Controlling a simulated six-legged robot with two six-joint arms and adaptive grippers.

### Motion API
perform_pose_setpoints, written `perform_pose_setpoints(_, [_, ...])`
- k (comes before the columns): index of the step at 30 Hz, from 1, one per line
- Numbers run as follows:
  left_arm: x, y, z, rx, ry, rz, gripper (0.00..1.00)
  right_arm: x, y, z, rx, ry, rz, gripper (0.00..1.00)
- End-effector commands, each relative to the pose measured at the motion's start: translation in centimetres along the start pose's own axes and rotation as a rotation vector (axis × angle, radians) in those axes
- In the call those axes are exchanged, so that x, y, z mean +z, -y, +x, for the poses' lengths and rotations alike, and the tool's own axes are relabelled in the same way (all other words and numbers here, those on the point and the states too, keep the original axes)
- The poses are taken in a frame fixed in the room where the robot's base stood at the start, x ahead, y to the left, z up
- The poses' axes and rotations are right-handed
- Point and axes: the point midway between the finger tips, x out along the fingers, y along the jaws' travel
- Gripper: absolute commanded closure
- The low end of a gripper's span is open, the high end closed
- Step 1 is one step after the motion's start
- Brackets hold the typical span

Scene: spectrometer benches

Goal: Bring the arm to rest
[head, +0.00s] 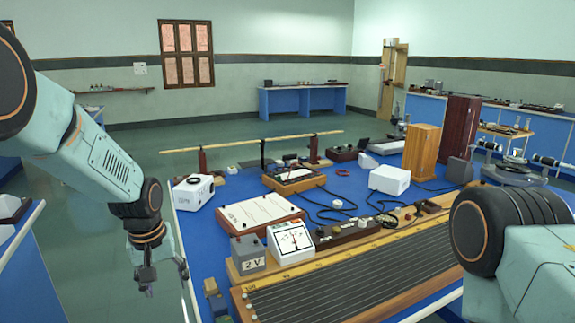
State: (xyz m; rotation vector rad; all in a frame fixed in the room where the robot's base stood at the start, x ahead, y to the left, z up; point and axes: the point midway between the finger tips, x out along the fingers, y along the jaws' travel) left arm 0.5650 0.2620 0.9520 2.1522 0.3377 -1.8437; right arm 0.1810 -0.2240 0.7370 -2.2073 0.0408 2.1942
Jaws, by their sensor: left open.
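My left arm (95,150) comes in from the left and bends down. Its left gripper (165,283) hangs open and empty, pointing down, left of the blue bench's near-left edge. It touches nothing that I can see. My right arm (510,245) shows at the lower right as a dark joint and a pale link. The right gripper is out of the picture.
The blue bench (205,228) holds a long wooden board with wires (350,275), a white meter (290,242), a grey 2 V box (247,254) and several instruments. Another blue bench (30,285) stands at the lower left. The floor (130,160) between the benches is clear.

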Motion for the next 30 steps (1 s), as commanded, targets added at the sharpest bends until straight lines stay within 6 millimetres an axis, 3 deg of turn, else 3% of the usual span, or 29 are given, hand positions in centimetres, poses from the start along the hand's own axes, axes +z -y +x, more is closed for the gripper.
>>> perform_pose_setpoints(8, [0.7, -0.6, 3.0, 0.060, -0.136, 0.092, 0.41, -0.1, 0.0, 0.2, 0.000, -0.002, 0.001, 0.60])
perform_pose_setpoints(14, [5.9, 0.6, 8.6, 0.078, -0.201, 0.178, 0.41, 0.0, 0.0, 0.8, 0.000, -0.001, 0.000, 0.60])
perform_pose_setpoints(17, [9.8, 1.6, 11.5, 0.081, -0.213, 0.220, 0.41, 0.0, 0.0, 1.2, 0.000, -0.001, 0.000, 0.60])
perform_pose_setpoints(21, [17.1, 4.1, 15.2, 0.065, -0.194, 0.273, 0.41, 0.0, 0.0, 2.0, 0.000, -0.001, 0.000, 0.60])
perform_pose_setpoints(25, [24.6, 6.8, 17.4, 0.040, -0.137, 0.310, 0.41, -0.1, 0.0, 2.8, 0.000, -0.001, 0.000, 0.60])
perform_pose_setpoints(30, [33.7, 10.1, 18.6, 0.004, 0.000, 0.328, 0.41, 0.0, 0.0, 3.6, 0.000, -0.001, 0.000, 0.60])
